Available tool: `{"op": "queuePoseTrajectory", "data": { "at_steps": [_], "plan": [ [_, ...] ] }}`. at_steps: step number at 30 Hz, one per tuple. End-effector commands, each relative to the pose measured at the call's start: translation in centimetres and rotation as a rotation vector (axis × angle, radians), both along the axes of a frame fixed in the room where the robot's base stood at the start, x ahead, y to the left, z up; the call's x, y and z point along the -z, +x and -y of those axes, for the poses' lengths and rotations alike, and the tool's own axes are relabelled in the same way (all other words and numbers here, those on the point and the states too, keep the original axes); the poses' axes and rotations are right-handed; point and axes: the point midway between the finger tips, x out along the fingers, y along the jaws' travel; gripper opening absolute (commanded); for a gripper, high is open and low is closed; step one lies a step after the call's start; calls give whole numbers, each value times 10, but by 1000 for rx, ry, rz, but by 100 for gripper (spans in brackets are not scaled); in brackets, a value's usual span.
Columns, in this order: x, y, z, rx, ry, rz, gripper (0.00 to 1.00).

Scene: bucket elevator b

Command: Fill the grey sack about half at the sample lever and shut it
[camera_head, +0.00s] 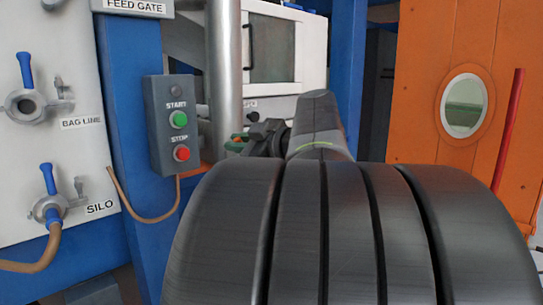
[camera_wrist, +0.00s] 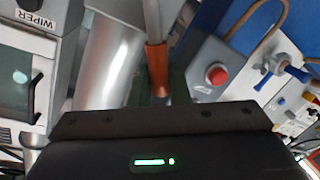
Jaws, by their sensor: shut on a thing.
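My gripper (camera_wrist: 160,98) is at the lower middle of the wrist view, its fingertips mostly hidden by its own dark body. It is shut on an orange-brown handle (camera_wrist: 157,68) at the end of a grey rod (camera_wrist: 152,20). I cannot read a label on this rod, so I cannot tell if it is the sample lever. In the head view, my gripper (camera_head: 237,143) shows small and partly hidden in front of the steel pipe (camera_head: 223,70). I do not see the grey sack in either view.
A control box (camera_head: 160,140) with a green START button (camera_head: 179,120) and red STOP button (camera_head: 182,153) stands left of the pipe. A white panel (camera_head: 85,145) with blue-handled valves is further left. An orange door (camera_head: 425,100) is at right. My arm blocks the lower middle.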

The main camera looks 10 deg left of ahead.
Motion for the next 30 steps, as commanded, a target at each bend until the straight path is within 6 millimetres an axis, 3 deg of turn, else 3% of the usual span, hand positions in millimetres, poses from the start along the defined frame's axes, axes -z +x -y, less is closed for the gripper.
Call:
{"op": "queuePoseTrajectory", "data": {
  "at_steps": [23, 24, 26, 30],
  "plan": [
    [3, -3, -2, -2, -39, 45, 0],
    [3, -3, -2, -2, -38, 45, 24],
    [3, -3, -2, -1, -37, 45, 35],
    [3, -3, -2, -1, -37, 45, 35]
  ]
}}
